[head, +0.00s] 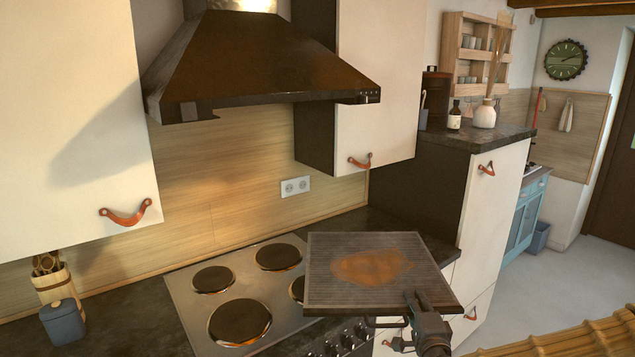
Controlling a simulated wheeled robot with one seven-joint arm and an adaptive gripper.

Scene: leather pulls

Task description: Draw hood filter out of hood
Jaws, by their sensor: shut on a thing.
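The hood filter (330,265) is a flat grey mesh panel with a rusty orange-brown stain in its middle. It is clear of the hood, held roughly level above the right front part of the stove. My gripper (412,303) is shut on its near right edge. The hood (265,62) is a dark brown tapered shape on the wall above the stove, with a small notch at its lower left edge. Its underside opening is hidden from this view. The filter covers part of the right burners.
The stove (186,287) has several round dark plates and knobs along its front. White cabinets with leather pulls flank the hood. A grey-blue canister (62,322) and a wooden utensil holder (56,285) stand at the left. Bare floor (560,285) lies at the right.

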